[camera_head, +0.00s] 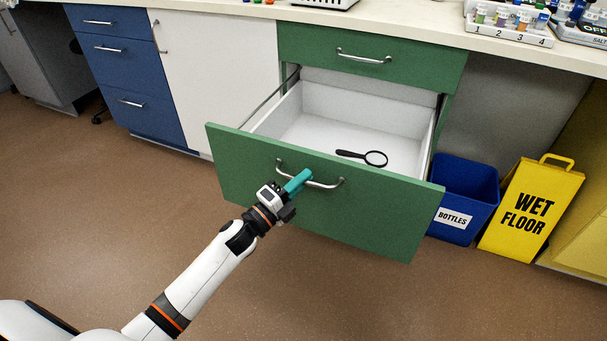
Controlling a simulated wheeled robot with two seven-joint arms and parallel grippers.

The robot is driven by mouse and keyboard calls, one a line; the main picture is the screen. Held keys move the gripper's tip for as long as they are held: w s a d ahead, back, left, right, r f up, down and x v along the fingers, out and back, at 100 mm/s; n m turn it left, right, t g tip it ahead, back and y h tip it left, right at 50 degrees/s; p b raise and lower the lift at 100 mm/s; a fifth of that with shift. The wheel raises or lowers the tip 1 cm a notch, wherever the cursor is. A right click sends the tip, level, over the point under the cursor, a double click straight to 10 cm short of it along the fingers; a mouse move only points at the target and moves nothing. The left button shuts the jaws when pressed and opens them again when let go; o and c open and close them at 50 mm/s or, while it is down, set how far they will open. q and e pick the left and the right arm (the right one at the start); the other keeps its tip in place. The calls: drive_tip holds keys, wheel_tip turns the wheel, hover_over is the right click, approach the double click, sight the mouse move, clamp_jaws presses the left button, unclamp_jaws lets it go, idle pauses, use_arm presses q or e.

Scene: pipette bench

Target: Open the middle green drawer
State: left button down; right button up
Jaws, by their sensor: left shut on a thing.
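The green drawer (350,208) below the top green drawer stands pulled far out from the cabinet. Its white inside shows, with a black magnifying glass (375,158) lying on its floor. Its silver bar handle (325,185) runs across the front panel. My left gripper (297,182) is shut on the left part of this handle; its teal fingers cover a piece of the bar. My right gripper is not in view.
The top green drawer (375,58) is closed. A blue bottle bin (465,195) and a yellow wet floor sign (532,207) stand on the floor to the right. Blue drawers (125,75) and a white cabinet door (215,70) are at the left. The brown floor in front is clear.

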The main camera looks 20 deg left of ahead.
use_arm(q)
drive_tip(key=shift+s, duration=0.1)
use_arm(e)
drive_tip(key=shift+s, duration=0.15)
use_arm(q)
drive_tip(key=c, duration=1.5)
unclamp_jaws()
